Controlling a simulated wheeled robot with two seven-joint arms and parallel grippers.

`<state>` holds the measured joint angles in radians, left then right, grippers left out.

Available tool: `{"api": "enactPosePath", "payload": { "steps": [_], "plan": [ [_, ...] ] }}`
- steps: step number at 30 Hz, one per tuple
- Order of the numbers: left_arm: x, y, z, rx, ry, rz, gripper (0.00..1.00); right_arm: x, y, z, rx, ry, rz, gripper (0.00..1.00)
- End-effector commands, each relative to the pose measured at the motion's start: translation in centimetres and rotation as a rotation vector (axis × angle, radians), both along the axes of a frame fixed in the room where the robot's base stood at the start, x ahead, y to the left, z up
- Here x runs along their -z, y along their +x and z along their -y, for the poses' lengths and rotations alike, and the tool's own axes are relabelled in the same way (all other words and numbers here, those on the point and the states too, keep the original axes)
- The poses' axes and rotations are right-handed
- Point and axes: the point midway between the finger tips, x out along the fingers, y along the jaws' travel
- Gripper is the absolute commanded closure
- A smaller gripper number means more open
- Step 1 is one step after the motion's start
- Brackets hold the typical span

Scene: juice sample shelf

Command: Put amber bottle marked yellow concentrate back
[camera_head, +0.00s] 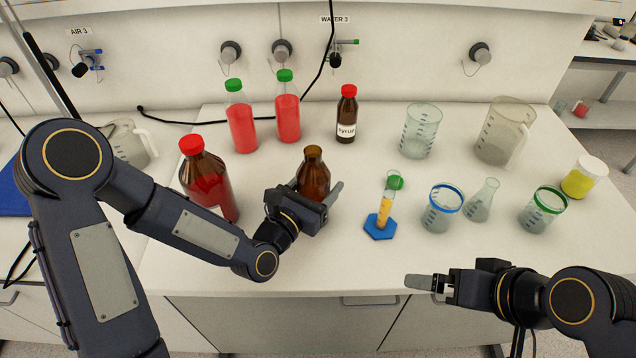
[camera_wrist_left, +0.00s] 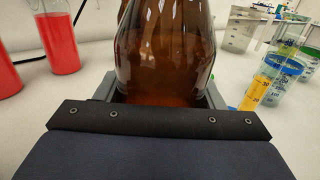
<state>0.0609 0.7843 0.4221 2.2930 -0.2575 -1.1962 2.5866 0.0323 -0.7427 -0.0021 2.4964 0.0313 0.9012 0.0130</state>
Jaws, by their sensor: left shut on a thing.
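An amber bottle (camera_head: 314,172) without a cap is held by my left gripper (camera_head: 318,197) near the front middle of the bench. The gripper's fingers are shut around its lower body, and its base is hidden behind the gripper. In the left wrist view the amber bottle (camera_wrist_left: 165,50) fills the space between the fingers; it looks upright, and no label shows. I cannot tell whether it touches the bench. My right gripper (camera_head: 435,283) is over the front edge of the bench, away from the glassware; its finger gap cannot be made out.
A large red-capped amber bottle (camera_head: 208,182) stands left of my left gripper. A graduated cylinder (camera_head: 385,208) with yellow liquid stands close on the right. Beakers, a flask and a yellow jar (camera_head: 580,178) stand further right. Red bottles (camera_head: 241,125) and a syrup bottle (camera_head: 347,117) stand behind.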

Motion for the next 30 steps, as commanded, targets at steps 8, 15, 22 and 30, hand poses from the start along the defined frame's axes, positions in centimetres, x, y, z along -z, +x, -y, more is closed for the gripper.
{"api": "enactPosePath", "payload": {
  "steps": [8, 15, 22, 30],
  "plan": [
    [0.3, 0.0, 0.0, 0.000, 0.000, 0.000, 0.22, 0.4, 0.0, 0.0, 0.000, 0.000, 0.000, 0.00],
    [0.3, 0.0, 0.0, 0.000, 0.001, -0.001, 0.16, 0.4, 0.0, 0.0, 0.000, 0.000, 0.000, 0.00],
    [0.1, -0.4, -0.3, -0.001, 0.001, -0.001, 0.16, 0.2, 0.0, 0.0, 0.000, 0.000, 0.001, 0.00],
    [0.3, -4.9, -3.4, -0.002, 0.002, -0.001, 0.16, 1.6, 0.0, 0.0, 0.000, 0.000, 0.000, 0.00]
  ]
}}
